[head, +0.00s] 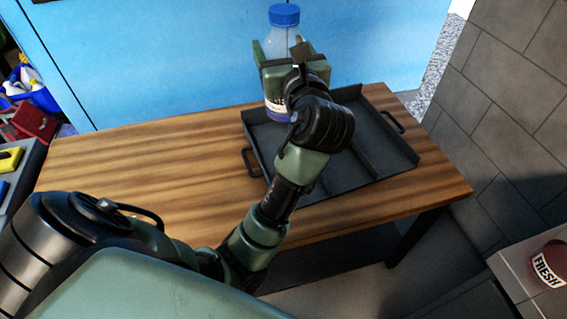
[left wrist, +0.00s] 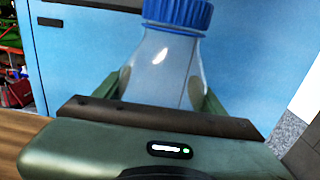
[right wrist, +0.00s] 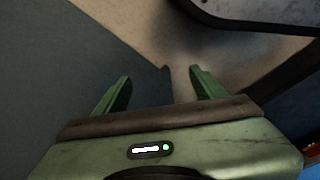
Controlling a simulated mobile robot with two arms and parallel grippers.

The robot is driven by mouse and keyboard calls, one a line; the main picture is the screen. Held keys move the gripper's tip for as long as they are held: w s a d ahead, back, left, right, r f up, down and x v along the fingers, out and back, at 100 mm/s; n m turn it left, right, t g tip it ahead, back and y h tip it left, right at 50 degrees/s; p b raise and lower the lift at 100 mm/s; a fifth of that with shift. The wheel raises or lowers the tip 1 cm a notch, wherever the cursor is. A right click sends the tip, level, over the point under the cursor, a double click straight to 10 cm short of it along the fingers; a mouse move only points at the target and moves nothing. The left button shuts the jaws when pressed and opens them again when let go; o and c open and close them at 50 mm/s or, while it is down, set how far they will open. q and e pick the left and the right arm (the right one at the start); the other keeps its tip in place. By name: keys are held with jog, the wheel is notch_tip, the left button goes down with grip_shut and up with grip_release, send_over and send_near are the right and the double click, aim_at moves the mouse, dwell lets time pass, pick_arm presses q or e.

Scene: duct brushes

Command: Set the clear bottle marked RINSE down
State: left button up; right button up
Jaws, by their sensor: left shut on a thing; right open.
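A clear bottle (head: 281,42) with a blue cap stands upright between the fingers of my left gripper (head: 284,56). The bottle also shows in the left wrist view (left wrist: 165,68), with a green finger on each side. Its low white label is partly hidden by my gripper and I cannot read it fully. Its base is over or in the far left part of the dark divided tray (head: 350,187); I cannot tell whether it touches the tray floor. My right gripper (right wrist: 160,88) is open and empty in the right wrist view, away from the bottle.
The tray lies on a wooden table (head: 130,160), with handles at its ends. The tray's visible middle and right compartments look empty. A blue panel (head: 180,60) stands behind the table and a grey tiled wall (head: 510,90) at right. A red container (head: 550,262) sits at lower right.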

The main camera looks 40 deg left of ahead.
pick_arm(q)
notch_tip(320, 180, down, 8)
jog(key=b, duration=0.3)
jog(key=shift+r, duration=0.25)
notch_tip(320, 180, down, 7)
jog(key=shift+r+b, duration=0.2)
jog(key=shift+b, duration=1.05)
notch_tip(320, 180, down, 6)
jog(key=shift+r+b, duration=0.15)
jog(key=shift+b, duration=1.05)
pick_arm(e)
jog(key=w+r+t, duration=0.1)
jog(key=w+r, duration=0.1)
jog(key=r, duration=0.7)
jog(key=w+r+t, duration=0.2)
jog(key=r, duration=0.7)
jog(key=shift+w+a, duration=0.3)
jog(key=shift+a, duration=0.15)
jog(key=shift+s, duration=0.1)
pick_arm(q)
jog(key=o, duration=1.5)
pick_arm(e)
jog(key=shift+d, duration=0.1)
